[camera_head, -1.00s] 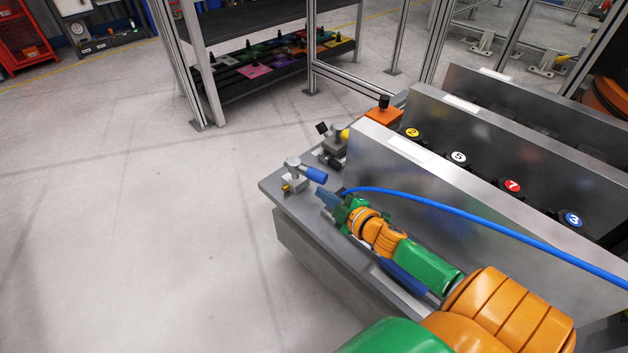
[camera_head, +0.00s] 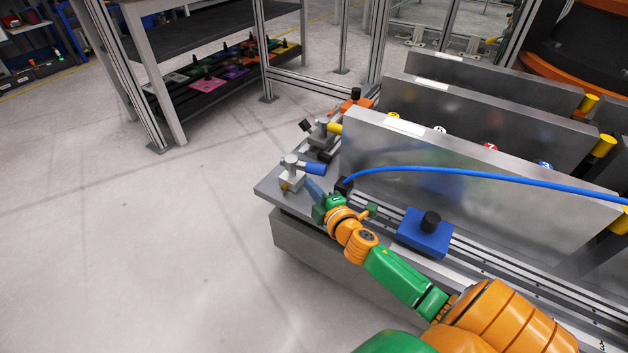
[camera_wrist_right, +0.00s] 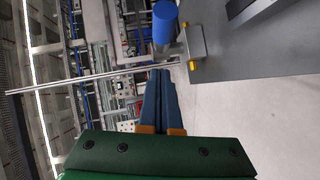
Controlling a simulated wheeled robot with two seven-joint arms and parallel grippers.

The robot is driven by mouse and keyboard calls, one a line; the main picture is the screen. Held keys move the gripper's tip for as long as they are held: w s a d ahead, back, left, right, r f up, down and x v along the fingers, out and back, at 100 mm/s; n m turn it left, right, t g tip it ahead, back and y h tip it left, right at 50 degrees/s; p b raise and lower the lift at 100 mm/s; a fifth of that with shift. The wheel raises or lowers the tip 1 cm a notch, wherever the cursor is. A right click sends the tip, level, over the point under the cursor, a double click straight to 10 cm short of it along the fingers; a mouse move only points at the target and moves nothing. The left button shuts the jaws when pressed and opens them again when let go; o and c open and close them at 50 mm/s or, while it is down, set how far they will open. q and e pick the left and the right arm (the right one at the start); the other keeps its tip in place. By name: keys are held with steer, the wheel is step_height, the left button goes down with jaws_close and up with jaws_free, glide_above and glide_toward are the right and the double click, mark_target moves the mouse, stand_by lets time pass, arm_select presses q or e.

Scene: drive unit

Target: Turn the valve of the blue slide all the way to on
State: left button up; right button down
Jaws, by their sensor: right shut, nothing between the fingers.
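The valve (camera_head: 291,176) with a blue handle (camera_head: 314,168) stands at the near left end of the metal bench. Its handle points right, toward the tall metal panel. My right gripper (camera_head: 314,187) is shut and empty, its blue fingertips just in front of the handle. In the right wrist view the shut fingers (camera_wrist_right: 161,85) point toward the blue handle (camera_wrist_right: 165,22), with a small gap in the picture; I cannot tell whether they touch. The blue slide (camera_head: 425,234) with a black knob sits on the rail to the right. My left gripper is not in view.
A tall metal panel (camera_head: 450,180) rises close to my right gripper. A blue hose (camera_head: 480,171) arcs across it. The floor at left is clear.

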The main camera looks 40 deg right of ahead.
mark_target(308, 170)
steer(key=w+d, duration=0.1)
steer(key=w+d+f+b, duration=0.1)
steer(key=w, duration=0.1)
steer(key=shift+d+f, duration=0.2)
steer(key=shift+d, duration=0.15)
steer(key=shift+w+d, duration=0.35)
arm_select(q)
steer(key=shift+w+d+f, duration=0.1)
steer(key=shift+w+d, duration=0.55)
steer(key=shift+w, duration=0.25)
steer(key=shift+b, duration=0.3)
